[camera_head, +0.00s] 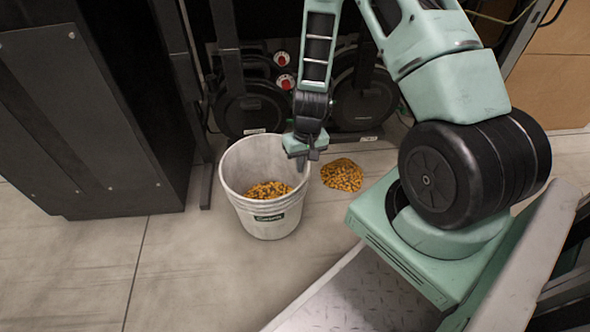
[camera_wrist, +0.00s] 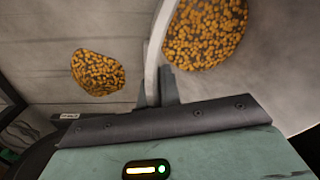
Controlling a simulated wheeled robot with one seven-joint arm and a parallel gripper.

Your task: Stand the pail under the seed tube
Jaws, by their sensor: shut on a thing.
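The white pail (camera_head: 246,212) is upright, with orange-yellow seed (camera_head: 268,190) in its bottom. It appears to rest on the floor, though I cannot be sure that its base touches. My gripper (camera_head: 301,163) is shut on the pail's right-hand rim, from above. In the wrist view, the rim (camera_wrist: 156,45) passes between the fingers of my gripper (camera_wrist: 157,92), with seed (camera_wrist: 207,30) inside the pail to the right. I cannot clearly pick out the seed tube; my arm covers part of the machine behind.
A seed pile (camera_head: 342,175) lies on the floor right of the pail, also in the wrist view (camera_wrist: 97,72). Black round units (camera_head: 252,108) with red knobs stand close behind. A dark cabinet (camera_head: 85,120) stands left. Floor in front of the pail is clear.

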